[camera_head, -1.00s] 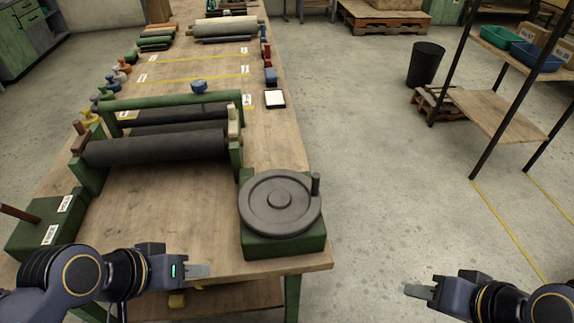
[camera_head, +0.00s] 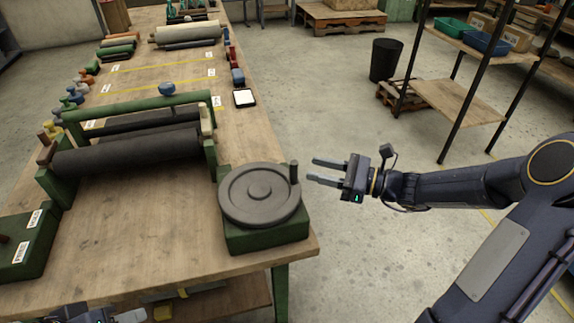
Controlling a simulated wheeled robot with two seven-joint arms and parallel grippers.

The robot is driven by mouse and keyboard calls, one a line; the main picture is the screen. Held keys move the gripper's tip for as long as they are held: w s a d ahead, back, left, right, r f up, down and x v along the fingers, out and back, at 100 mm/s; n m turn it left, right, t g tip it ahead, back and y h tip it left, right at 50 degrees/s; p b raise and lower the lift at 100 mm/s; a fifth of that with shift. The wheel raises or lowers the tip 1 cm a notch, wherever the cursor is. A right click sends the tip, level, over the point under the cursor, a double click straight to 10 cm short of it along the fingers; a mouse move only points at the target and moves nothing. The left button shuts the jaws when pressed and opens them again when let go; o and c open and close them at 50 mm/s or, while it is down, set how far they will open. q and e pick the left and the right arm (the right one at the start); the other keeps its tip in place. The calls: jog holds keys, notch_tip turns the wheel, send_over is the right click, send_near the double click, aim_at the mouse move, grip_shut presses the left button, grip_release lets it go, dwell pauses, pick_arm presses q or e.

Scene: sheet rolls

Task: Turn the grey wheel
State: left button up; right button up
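The grey wheel (camera_head: 259,196) lies flat on a green box base (camera_head: 266,237) at the near right corner of the workbench. A small gap seems to show between fingertips and handle. Only a bit of my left gripper (camera_head: 128,316) shows at the bottom edge, below the bench's front edge; its fingers are mostly cut off.
A green roller frame with dark rollers (camera_head: 130,152) stands on the bench (camera_head: 150,230) left of the wheel. Another green box (camera_head: 28,245) sits at the near left. A white-faced tablet (camera_head: 244,98) lies farther back. The floor right of the bench is open up to a shelf rack (camera_head: 455,98).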

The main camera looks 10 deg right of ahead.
aim_at(293, 182)
jog(key=x, duration=0.6)
jog(key=shift+w+a, duration=0.1)
jog(key=shift+a, duration=0.2)
grip_shut()
